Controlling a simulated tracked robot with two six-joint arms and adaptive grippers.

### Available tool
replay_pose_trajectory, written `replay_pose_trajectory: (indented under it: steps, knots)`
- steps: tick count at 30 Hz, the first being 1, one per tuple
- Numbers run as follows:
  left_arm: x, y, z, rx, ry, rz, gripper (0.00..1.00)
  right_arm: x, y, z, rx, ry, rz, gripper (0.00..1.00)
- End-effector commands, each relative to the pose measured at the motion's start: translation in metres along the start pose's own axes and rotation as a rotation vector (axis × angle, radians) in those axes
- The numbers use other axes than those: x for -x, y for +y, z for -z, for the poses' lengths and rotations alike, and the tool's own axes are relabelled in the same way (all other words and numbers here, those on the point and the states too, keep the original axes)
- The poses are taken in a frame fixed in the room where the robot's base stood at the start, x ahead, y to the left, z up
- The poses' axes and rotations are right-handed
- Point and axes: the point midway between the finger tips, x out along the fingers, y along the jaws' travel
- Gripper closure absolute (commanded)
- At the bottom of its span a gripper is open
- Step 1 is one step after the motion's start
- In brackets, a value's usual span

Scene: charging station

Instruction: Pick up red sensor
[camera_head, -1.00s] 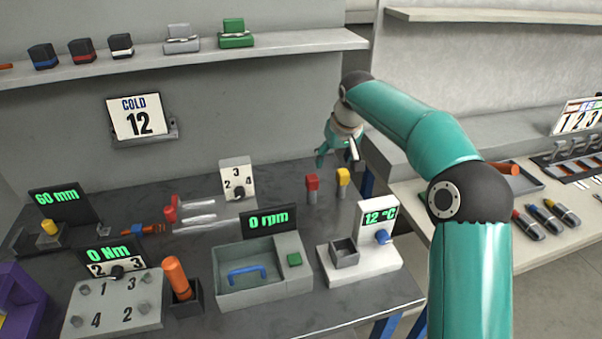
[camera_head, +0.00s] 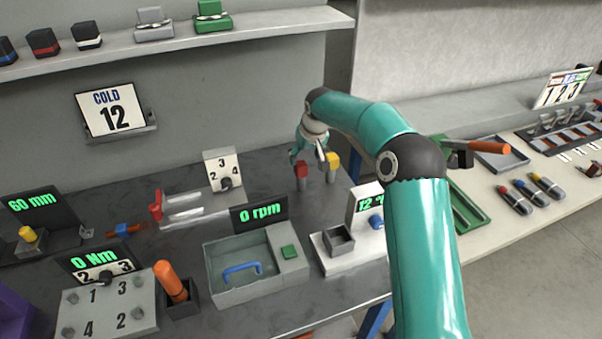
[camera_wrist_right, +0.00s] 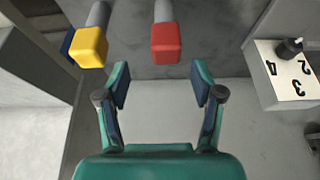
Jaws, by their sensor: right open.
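The red sensor (camera_head: 300,170) has a red block head on a grey stem and stands upright at the back right of the dark workbench. It also shows in the right wrist view (camera_wrist_right: 166,43), ahead of the fingers and apart from them. A yellow-headed one (camera_head: 331,160) stands just right of it, and appears to its left in the wrist view (camera_wrist_right: 88,46). My right gripper (camera_head: 305,155) is open and empty, behind and close to the red sensor; its fingers (camera_wrist_right: 160,85) are spread in the wrist view. My left gripper is in neither view.
A white dial block (camera_head: 222,170) stands left of the red sensor. A grey bin with a blue handle (camera_head: 225,262) and a white 12 °C unit (camera_head: 338,262) stand in front. A shelf (camera_head: 180,42) runs above at the back wall.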

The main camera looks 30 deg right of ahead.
Motion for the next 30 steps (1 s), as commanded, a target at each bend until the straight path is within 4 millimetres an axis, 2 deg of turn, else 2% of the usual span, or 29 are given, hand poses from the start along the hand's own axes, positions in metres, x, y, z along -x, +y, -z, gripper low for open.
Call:
replay_pose_trajectory:
  steps: [5, 15, 23, 26, 30]
  knots:
    - [0.003, 0.001, 0.0, 0.0, 0.0, 0.0, 0.6, -0.009, -0.002, 0.0, 0.0, -0.001, 0.0, 0.33]
    - [0.017, 0.006, 0.0, 0.0, 0.0, 0.0, 0.6, -0.052, -0.008, 0.0, 0.001, -0.001, 0.0, 0.33]
    - [0.016, 0.006, 0.0, 0.0, 0.0, 0.0, 0.6, -0.056, -0.008, 0.0, 0.002, 0.001, 0.0, 0.33]
    - [0.016, 0.006, 0.0, 0.0, 0.0, 0.0, 0.6, -0.056, -0.009, 0.0, 0.002, 0.001, 0.0, 0.47]
    - [0.016, 0.006, 0.0, 0.0, 0.0, 0.0, 0.6, -0.056, -0.009, 0.0, 0.002, 0.001, 0.001, 0.7]
